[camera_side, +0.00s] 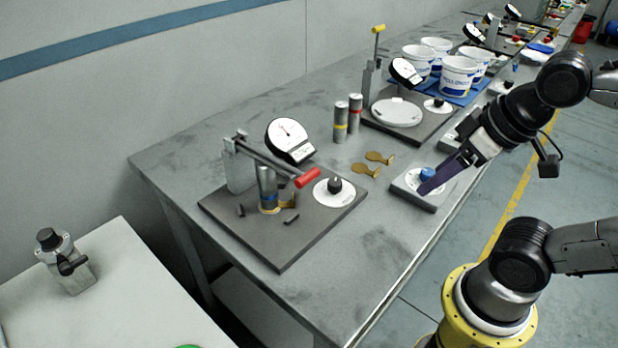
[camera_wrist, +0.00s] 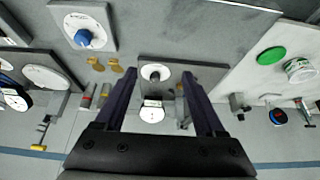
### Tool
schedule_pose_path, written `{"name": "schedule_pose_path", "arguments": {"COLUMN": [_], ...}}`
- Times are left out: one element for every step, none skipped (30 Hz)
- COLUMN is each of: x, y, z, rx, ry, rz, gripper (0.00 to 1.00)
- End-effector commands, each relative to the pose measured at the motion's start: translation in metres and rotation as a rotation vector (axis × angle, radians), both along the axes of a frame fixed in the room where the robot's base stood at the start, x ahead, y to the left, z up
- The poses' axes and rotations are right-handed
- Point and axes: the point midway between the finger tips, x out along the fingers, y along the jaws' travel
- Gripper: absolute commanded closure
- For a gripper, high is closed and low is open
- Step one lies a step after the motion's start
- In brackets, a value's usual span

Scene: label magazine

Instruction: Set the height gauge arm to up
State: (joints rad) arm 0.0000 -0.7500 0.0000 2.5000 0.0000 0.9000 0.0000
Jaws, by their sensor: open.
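The near station on a dark base plate (camera_side: 275,250) has a grey lever arm (camera_side: 265,157) with a red grip (camera_side: 307,177). The arm runs from an upright post, near level and sloping slightly down to the red grip, over a metal cylinder (camera_side: 266,182). A round dial gauge (camera_side: 288,137) stands behind it; its face also shows in the wrist view (camera_wrist: 152,113). My gripper (camera_side: 425,188) is open and empty, right of the station. In the wrist view the gripper (camera_wrist: 160,76) has its fingers spread either side of the station, which is beyond them; the lever is mostly hidden there.
A blue knob (camera_side: 428,174) on a grey box is overlapped by my fingers in the side view; the wrist view shows the knob (camera_wrist: 83,38) off to one side. Two cylinders (camera_side: 347,118) and brass pieces (camera_side: 372,163) lie behind. A second station has a raised yellow-gripped lever (camera_side: 378,30).

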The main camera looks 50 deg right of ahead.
Motion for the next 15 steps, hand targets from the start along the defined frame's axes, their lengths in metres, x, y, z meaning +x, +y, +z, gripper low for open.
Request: {"name": "schedule_pose_path", "arguments": {"x": [0.0,0.0,0.0,0.0,0.0,0.0,0.0,0.0,0.0,0.0,0.0,0.0,0.0,-0.0005,-0.0031], "y": [0.0,0.0,0.0,0.0,0.0,0.0,0.0,0.0,0.0,0.0,0.0,0.0,0.0,0.0,0.0005], "z": [0.0,0.0,0.0,0.0,0.0,0.0,0.0,0.0,0.0,0.0,0.0,0.0,0.0,-0.0001,-0.0016], "rx": [0.0,0.0,0.0,0.0,0.0,0.0,0.0,0.0,0.0,0.0,0.0,0.0,-0.002,-0.005,-0.009], "ry": [0.0,0.0,0.0,0.0,0.0,0.0,0.0,0.0,0.0,0.0,0.0,0.0,0.0,0.002,0.016], "rz": [0.0,0.0,0.0,0.0,0.0,0.0,0.0,0.0,0.0,0.0,0.0,0.001,0.004,0.01,0.02], "gripper": [0.28,0.28,0.28,0.28,0.28,0.28,0.28,0.28,0.28,0.28,0.28,0.35,0.41,0.46,0.48]}}
